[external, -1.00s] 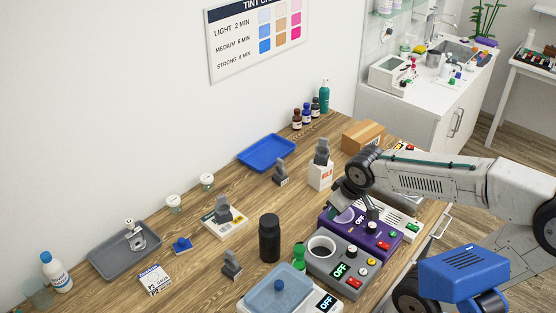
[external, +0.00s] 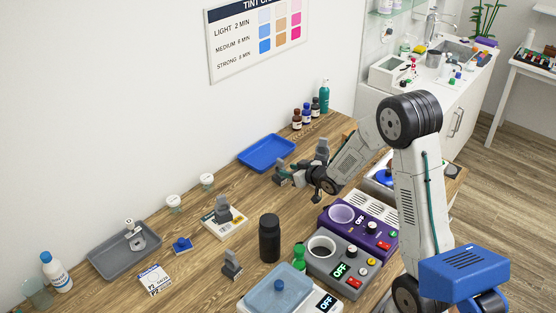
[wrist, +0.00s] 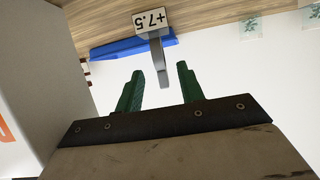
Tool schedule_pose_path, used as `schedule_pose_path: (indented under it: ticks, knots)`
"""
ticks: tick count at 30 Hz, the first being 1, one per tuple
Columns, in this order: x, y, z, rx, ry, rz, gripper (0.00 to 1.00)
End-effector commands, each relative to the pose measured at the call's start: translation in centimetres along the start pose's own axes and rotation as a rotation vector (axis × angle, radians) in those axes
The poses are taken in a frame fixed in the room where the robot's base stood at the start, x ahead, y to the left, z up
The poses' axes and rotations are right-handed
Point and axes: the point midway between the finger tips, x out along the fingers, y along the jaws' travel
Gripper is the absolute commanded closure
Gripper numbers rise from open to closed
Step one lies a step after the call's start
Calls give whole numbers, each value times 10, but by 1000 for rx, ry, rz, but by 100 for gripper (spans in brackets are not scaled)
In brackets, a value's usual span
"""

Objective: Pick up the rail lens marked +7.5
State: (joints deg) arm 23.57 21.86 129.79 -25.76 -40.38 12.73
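The rail lens marked +7.5 (wrist: 152,22) is a grey upright stalk on a foot with a white label, standing on the wooden bench. In the wrist view it appears upside down, its stalk reaching down to the gap between my green fingertips. In the external view the grey lens (external: 281,164) stands near the blue tray, partly hidden by my gripper. My gripper (wrist: 160,70) is open, with nothing between its fingers touching them visibly. In the external view my gripper (external: 287,176) is right beside the lens; the exact distance is unclear.
Another grey lens (external: 322,150) stands behind my arm, on a white box (wrist: 30,75) close on the left in the wrist view. More grey lenses stand on a booklet (external: 223,209) and the bench (external: 232,264). The blue tray (external: 266,152) lies just beyond.

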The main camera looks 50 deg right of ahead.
Motion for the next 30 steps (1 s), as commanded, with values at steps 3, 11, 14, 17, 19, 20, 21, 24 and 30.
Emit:
schedule_pose_path:
  ticks: [3,11,14,17,19,20,21,24,30]
  knots:
    - [7,1,2,3,11,-5,62]
    - [36,0,1,2,11,-7,62]
    - [53,0,2,2,11,-6,62]
    - [67,0,1,2,12,-6,62]
    - [74,0,1,2,11,-6,62]
    - [75,0,1,2,11,-6,62]
    - [77,0,0,1,12,-6,62]
    - [78,0,0,2,12,-5,62]
    - [77,0,0,2,12,-5,84]
